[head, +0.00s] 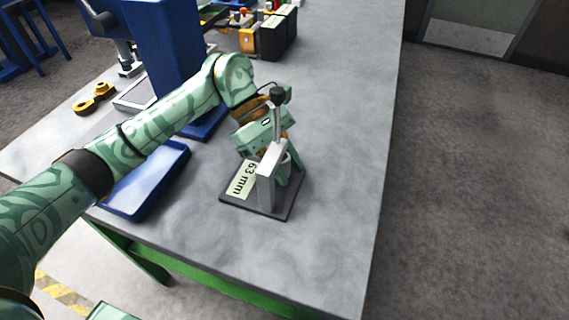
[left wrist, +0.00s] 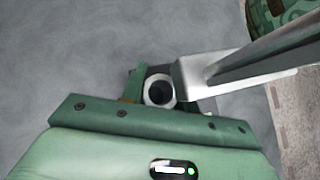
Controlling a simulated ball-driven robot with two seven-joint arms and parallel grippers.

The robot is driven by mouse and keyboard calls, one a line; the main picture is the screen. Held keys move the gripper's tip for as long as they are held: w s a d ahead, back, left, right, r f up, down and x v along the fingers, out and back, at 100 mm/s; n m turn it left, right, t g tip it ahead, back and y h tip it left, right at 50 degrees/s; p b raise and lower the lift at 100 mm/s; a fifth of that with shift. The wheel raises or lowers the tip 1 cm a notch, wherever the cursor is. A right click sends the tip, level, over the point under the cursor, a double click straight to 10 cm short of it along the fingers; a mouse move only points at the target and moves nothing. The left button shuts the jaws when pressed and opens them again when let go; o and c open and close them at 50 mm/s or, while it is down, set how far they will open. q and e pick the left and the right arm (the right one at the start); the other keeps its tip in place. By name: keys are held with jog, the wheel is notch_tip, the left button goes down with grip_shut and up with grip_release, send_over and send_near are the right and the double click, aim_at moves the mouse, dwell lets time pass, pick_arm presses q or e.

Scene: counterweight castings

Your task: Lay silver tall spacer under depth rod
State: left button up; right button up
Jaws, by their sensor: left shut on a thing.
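The depth gauge stand has a dark base (head: 283,212) with a "63 mm" label (head: 242,181), a light grey upright (head: 266,188) and a thin rod (head: 278,122) topped by a black knob (head: 277,94). My left gripper (head: 286,168) reaches in behind the upright, low over the base. It is shut on the silver tall spacer (head: 284,163), which is partly hidden by the upright and fingers. In the left wrist view the spacer (left wrist: 158,92) shows its round open end between the fingers, beside the grey upright (left wrist: 190,75). I cannot tell whether it touches the base.
A blue tray (head: 150,185) lies left of the stand, under my left arm. A tall blue post (head: 165,45), yellow-brown ring parts (head: 95,99) and a black box (head: 277,34) stand farther back. The grey table (head: 340,150) is clear to the right, up to its edge.

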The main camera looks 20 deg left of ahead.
pick_arm(q)
jog(key=shift+s+f, duration=0.25)
jog(key=shift+w, duration=0.2)
jog(key=o, duration=1.1)
jog(key=v, duration=0.7)
jog(key=shift+a+r, duration=0.15)
